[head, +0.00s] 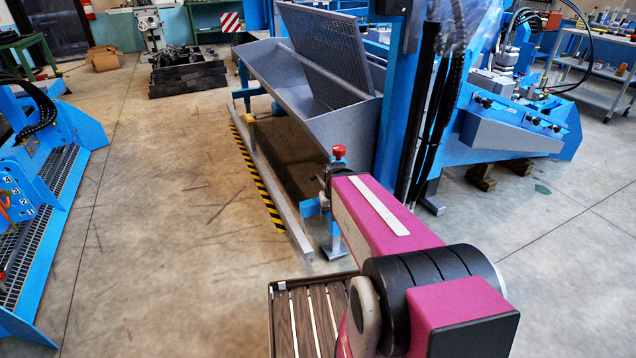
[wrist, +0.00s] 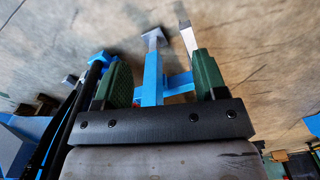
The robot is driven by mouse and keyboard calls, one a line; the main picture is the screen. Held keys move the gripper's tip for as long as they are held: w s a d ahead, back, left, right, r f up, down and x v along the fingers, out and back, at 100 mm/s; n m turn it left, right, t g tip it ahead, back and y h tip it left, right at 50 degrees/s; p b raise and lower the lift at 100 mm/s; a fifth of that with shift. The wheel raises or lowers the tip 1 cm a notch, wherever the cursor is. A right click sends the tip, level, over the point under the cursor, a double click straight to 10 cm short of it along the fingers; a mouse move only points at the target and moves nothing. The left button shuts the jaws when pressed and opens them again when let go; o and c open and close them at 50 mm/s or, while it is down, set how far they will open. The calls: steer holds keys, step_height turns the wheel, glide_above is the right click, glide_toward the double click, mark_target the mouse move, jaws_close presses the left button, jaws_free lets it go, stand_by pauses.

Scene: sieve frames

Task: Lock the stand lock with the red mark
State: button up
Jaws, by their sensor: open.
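The red mark is a red cap (head: 339,152) on top of a stand near the front end of the grey sieve trough. The stand has a blue bracket (head: 311,207) and a grey foot (head: 333,249). My gripper (wrist: 161,68) is open, with two green fingers. In the wrist view the blue stand post (wrist: 152,80) shows between the fingers, with its grey foot (wrist: 154,38) beyond. Only a little red shows low between the fingers. I cannot tell whether either finger touches the stand. In the head view my magenta arm hides the fingers and part of the stand.
A grey rail (head: 272,185) and yellow-black striped edging (head: 262,180) run along the trough (head: 290,90). A blue column (head: 392,110) stands close right of the stand. A blue machine (head: 40,190) lies at far left. Open concrete floor lies between.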

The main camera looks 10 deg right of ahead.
steer(key=w, duration=0.3)
steer(key=shift+t, duration=0.3)
steer(key=c, duration=1)
steer(key=w, duration=0.3)
steer(key=shift+w+a+r+n+t, duration=0.1)
steer(key=shift+r+n+t, duration=0.1)
steer(key=shift+n+t, duration=0.1)
jaws_close()
steer(key=w+r+n+t, duration=0.1)
steer(key=w+r+t, duration=0.1)
steer(key=w, duration=0.8)
steer(key=w+r+n+t+y, duration=0.1)
steer(key=w+r, duration=0.3)
steer(key=w, duration=0.7)
steer(key=shift+t, duration=0.5)
steer(key=shift+w+a, duration=0.1)
